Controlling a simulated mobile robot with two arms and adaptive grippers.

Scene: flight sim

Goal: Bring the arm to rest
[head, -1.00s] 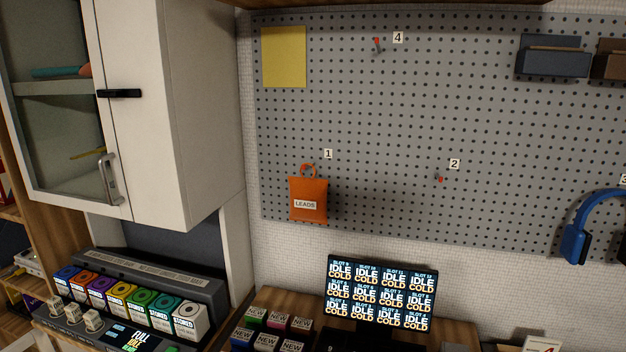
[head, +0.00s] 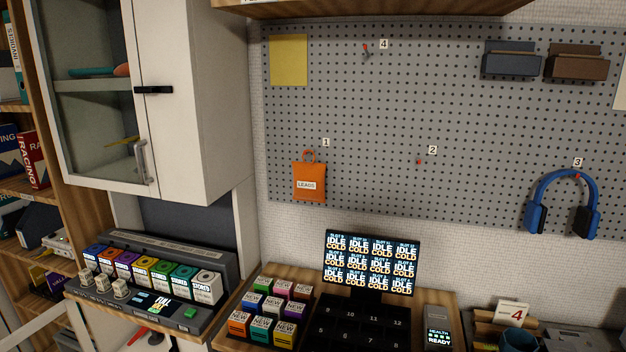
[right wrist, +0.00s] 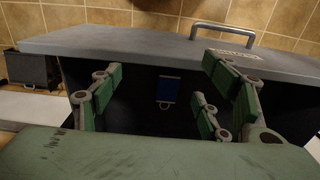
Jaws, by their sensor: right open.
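My right gripper (right wrist: 165,105) shows in the right wrist view with its green-padded fingers spread apart and nothing between them. Beyond the fingers is a grey box-like unit with a flat top (right wrist: 130,42), a metal handle (right wrist: 222,32) and a dark front. A small blue tag or panel (right wrist: 168,88) shows on the dark area between the fingers. Whether the fingers touch the unit is hard to tell. Neither arm shows in the head view, and my left gripper is in no frame.
The head view shows a pegboard (head: 380,120) with an orange LEADS pouch (head: 309,183) and blue headphones (head: 563,200). Below are a screen (head: 371,263), small coloured boxes (head: 268,310) and a battery-like rack (head: 150,285). A white cabinet (head: 215,100) hangs left. Tiled wall (right wrist: 100,18) backs the wrist view.

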